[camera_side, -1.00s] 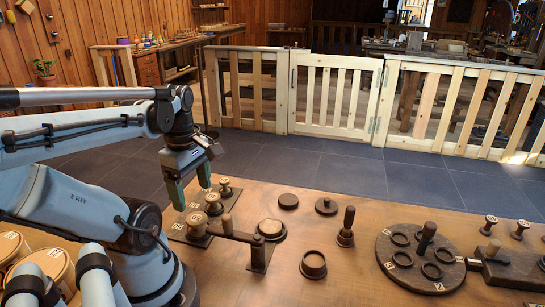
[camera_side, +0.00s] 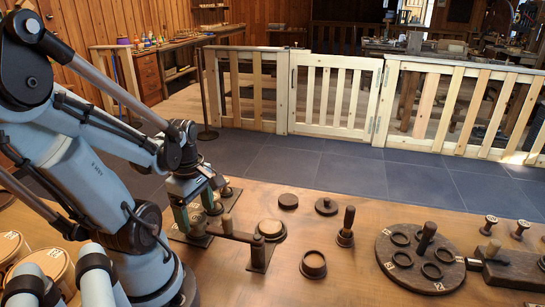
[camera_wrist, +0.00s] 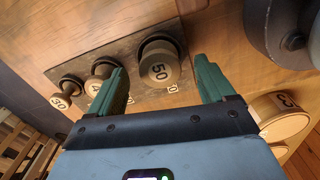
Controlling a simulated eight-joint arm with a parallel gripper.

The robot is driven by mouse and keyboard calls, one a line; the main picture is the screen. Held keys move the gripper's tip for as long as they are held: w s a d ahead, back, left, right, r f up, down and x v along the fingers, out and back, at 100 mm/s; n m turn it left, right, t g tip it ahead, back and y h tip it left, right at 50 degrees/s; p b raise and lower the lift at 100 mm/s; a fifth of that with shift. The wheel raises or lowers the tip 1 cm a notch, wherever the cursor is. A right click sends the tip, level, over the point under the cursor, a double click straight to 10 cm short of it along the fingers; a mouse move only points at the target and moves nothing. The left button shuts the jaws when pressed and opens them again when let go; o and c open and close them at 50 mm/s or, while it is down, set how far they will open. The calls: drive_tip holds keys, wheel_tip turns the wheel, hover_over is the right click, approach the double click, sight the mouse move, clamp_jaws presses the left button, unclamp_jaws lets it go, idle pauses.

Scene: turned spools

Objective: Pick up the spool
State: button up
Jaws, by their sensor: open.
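My gripper (camera_side: 197,217) is open at the left of the table, low over a dark board with a row of turned wooden spools. In the wrist view its two green fingers (camera_wrist: 160,68) appear on either side of the largest spool (camera_wrist: 158,62), marked 50. No contact with it shows. A middle spool (camera_wrist: 101,74), its number partly covered by a finger, and a small spool (camera_wrist: 64,97) marked 30 stand along the same dark board (camera_wrist: 125,52). In the side view the fingers partly hide the spools.
A post-and-bar stand (camera_side: 235,235) is close right of the spool board. A round holder (camera_side: 271,229), a ring (camera_side: 313,265) and an upright handled tool (camera_side: 346,227) stand farther right. A large disc with rings (camera_side: 395,280) is beyond. Round lidded containers (camera_side: 12,248) are at lower left.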

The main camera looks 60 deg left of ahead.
drive_tip(key=shift+f, duration=1.35)
drive_tip(key=c, duration=1.1)
drive_tip(key=shift+r, duration=0.2)
